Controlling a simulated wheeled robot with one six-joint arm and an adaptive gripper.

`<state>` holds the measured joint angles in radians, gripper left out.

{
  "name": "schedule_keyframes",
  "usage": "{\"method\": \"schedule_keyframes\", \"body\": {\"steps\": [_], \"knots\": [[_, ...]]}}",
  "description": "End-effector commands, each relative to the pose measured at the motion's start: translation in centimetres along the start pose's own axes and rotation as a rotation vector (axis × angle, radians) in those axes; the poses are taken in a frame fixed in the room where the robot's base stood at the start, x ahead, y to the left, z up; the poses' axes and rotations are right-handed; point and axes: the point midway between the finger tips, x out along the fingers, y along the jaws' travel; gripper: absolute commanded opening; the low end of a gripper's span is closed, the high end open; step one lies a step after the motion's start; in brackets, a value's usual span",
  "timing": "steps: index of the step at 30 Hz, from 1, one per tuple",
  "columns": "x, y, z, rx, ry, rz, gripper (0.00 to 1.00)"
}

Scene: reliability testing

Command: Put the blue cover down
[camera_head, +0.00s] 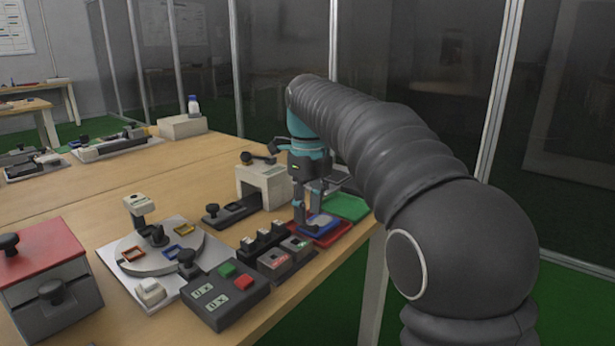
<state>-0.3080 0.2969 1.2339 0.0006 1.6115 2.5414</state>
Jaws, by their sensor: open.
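The blue cover (321,222) lies low over the red tray (338,235) near the table's right edge. My gripper (308,215) is directly above it, pointing down, with its fingers at the cover. The fingers are open, and the small gap between them and the cover is hard to make out. My dark arm reaches in from the right and hides part of the area behind the gripper.
A white arch-shaped housing (264,182) stands behind left. A button box (225,293), a round turntable (160,252) and a red-topped box (42,255) stand on the table (110,215) toward the left.

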Motion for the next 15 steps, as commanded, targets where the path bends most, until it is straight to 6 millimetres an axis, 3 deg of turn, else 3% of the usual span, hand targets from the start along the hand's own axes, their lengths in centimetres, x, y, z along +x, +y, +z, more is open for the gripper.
{"method": "schedule_keyframes", "body": {"steps": [6, 15], "knots": [[-5.0, -0.1, 0.1, 0.0, -0.002, -0.001, 0.41], [-8.6, -0.1, 0.1, 0.0, 0.0, 0.0, 0.41]]}}
